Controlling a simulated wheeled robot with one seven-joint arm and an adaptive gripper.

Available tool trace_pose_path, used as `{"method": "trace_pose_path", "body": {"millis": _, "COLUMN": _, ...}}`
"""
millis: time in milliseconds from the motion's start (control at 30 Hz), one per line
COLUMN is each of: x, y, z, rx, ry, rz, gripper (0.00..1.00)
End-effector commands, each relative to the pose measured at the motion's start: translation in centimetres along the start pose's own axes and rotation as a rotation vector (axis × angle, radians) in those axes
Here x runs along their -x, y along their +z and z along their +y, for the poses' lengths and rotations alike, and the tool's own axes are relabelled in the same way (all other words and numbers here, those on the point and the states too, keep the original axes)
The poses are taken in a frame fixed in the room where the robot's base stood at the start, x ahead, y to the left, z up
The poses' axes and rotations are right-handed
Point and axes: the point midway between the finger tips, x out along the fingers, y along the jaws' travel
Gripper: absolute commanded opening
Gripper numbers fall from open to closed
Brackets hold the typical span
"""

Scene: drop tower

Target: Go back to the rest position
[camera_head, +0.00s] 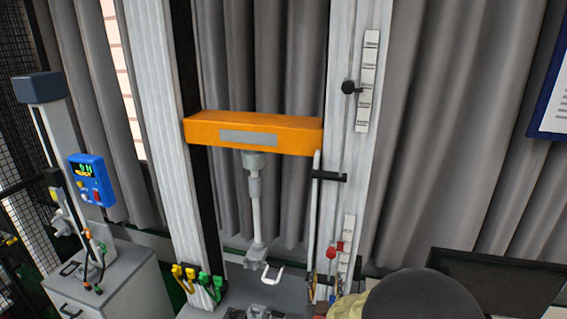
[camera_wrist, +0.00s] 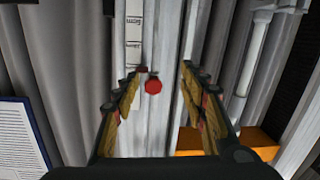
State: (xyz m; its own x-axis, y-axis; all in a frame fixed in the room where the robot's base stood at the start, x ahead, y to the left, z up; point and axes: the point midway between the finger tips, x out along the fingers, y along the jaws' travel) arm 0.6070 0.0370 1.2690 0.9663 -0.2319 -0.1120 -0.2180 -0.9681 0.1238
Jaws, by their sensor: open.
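My gripper (camera_wrist: 159,76) is open and empty in the wrist view, its two fingers with worn yellow pads spread apart. A round red knob (camera_wrist: 153,86) shows between the fingers, in front of the pale tower column (camera_wrist: 165,125). I cannot tell how far it is from the fingertips, but no finger is seen touching it. In the head view the red knob (camera_head: 330,253) is low on the right column (camera_head: 345,150). My dark wrist part covers the bottom right there, and the fingertips cannot be made out clearly.
An orange crosshead (camera_head: 255,132) spans the two columns, with a grey shaft (camera_head: 256,205) hanging below. A black knob (camera_head: 348,87) juts from the right column. A blue handheld meter (camera_head: 91,180) is at left above a grey cabinet (camera_head: 105,285). A dark monitor (camera_head: 495,280) stands at lower right.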

Motion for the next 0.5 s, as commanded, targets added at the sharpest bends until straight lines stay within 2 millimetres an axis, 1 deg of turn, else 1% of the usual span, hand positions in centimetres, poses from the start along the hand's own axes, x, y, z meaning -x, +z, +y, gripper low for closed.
{"method": "trace_pose_path", "body": {"millis": 33, "x": 0.2, "y": 1.9, "z": -0.8, "rx": -0.006, "ry": -0.031, "rz": -0.069, "gripper": 0.43}}
{"method": "trace_pose_path", "body": {"millis": 67, "x": 0.5, "y": 3.4, "z": -1.3, "rx": -0.009, "ry": -0.052, "rz": -0.122, "gripper": 0.43}}
{"method": "trace_pose_path", "body": {"millis": 100, "x": 1.0, "y": 5.4, "z": -2.1, "rx": -0.013, "ry": -0.084, "rz": -0.197, "gripper": 0.43}}
{"method": "trace_pose_path", "body": {"millis": 167, "x": 2.0, "y": 8.0, "z": -3.3, "rx": -0.019, "ry": -0.134, "rz": -0.309, "gripper": 0.43}}
{"method": "trace_pose_path", "body": {"millis": 200, "x": 2.9, "y": 9.3, "z": -4.1, "rx": -0.023, "ry": -0.167, "rz": -0.38, "gripper": 0.43}}
{"method": "trace_pose_path", "body": {"millis": 267, "x": 4.3, "y": 10.6, "z": -5.1, "rx": -0.028, "ry": -0.214, "rz": -0.477, "gripper": 0.43}}
{"method": "trace_pose_path", "body": {"millis": 333, "x": 6.1, "y": 12.0, "z": -6.0, "rx": -0.031, "ry": -0.263, "rz": -0.585, "gripper": 0.43}}
{"method": "trace_pose_path", "body": {"millis": 400, "x": 8.1, "y": 12.9, "z": -6.6, "rx": -0.033, "ry": -0.307, "rz": -0.685, "gripper": 0.43}}
{"method": "trace_pose_path", "body": {"millis": 500, "x": 11.0, "y": 13.6, "z": -6.7, "rx": -0.026, "ry": -0.359, "rz": -0.816, "gripper": 0.43}}
